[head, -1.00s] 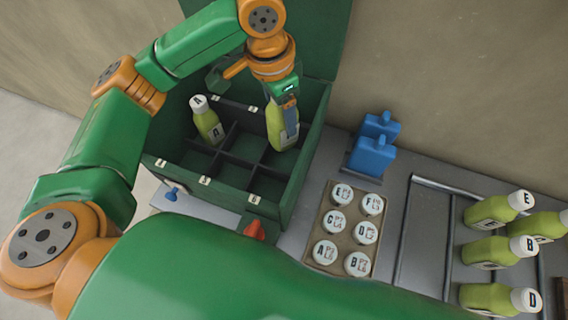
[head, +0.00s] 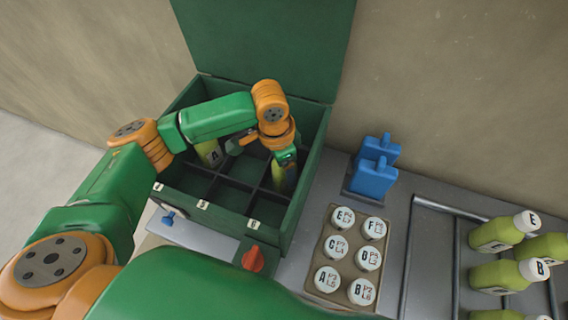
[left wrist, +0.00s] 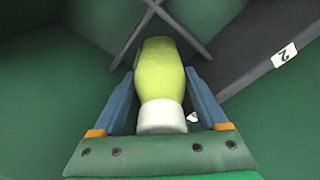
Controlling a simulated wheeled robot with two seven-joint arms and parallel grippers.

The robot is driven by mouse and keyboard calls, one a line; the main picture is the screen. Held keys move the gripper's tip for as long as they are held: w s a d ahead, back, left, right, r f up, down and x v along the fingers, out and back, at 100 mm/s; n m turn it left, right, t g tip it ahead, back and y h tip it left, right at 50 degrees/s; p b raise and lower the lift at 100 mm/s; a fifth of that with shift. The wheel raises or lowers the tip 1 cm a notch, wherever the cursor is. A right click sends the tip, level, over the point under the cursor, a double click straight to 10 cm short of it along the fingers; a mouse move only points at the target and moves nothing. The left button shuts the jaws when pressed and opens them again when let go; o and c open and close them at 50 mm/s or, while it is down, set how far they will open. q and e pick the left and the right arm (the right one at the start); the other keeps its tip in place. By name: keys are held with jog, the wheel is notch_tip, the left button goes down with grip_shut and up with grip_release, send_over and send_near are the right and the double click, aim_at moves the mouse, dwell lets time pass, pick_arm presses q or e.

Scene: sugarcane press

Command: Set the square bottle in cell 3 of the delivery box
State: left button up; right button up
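The delivery box (head: 278,225) is a green open box with dividers. The yellow-green bottle (head: 279,176) is inside its back right cell, partly hidden by my gripper; I cannot tell if it touches the floor. The label of that cell is hidden; a "2" label (left wrist: 284,55) shows on a wall nearby. My right gripper is not in view.
Bottle A (head: 210,153) leans in the back left cell, partly behind my arm. The raised lid (head: 262,45) stands behind. A tray of lettered caps (head: 350,258), blue blocks (head: 374,178), a red knob (head: 253,259) and racked bottles (head: 497,232) lie outside. The front cells look empty.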

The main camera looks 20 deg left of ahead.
pick_arm(q)
jog(key=shift+o, duration=1.1)
jog(key=r, duration=0.8)
jog(key=s+a+r, duration=0.1)
jog(key=r, duration=0.3)
jog(key=shift+r, duration=0.1)
